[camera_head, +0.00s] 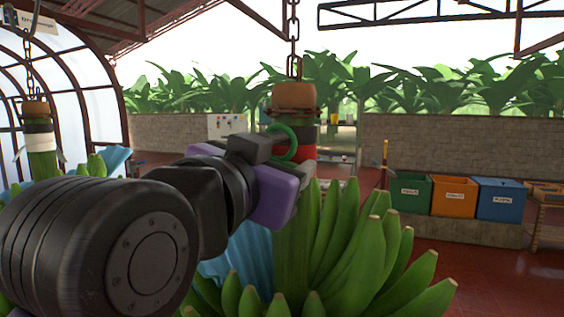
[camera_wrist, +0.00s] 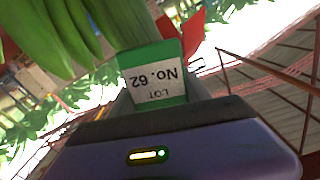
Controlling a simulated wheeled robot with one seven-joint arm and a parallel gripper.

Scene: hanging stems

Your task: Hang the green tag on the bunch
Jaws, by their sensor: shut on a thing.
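The green tag (camera_wrist: 181,57) has a white label reading "LOT No. 62", upside down in the wrist view. My gripper (camera_head: 262,148) is shut on it; in the head view a green loop (camera_head: 291,140) shows at the gripper's end, in front of the stem. The bunch (camera_head: 345,235) of green bananas hangs by its stem from a chain (camera_head: 293,35). The stem has a brown top (camera_head: 294,95) and a red band (camera_head: 309,150). I cannot tell whether the loop touches or goes around the stem. My arm hides part of the bunch.
A second stem (camera_head: 40,140) with a white band hangs from a chain at the left. Blue sheeting (camera_head: 252,255) hangs beside the near bunch. Green, orange and blue bins (camera_head: 455,196) stand at the right by a low wall. Red floor (camera_head: 500,275) is open at right.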

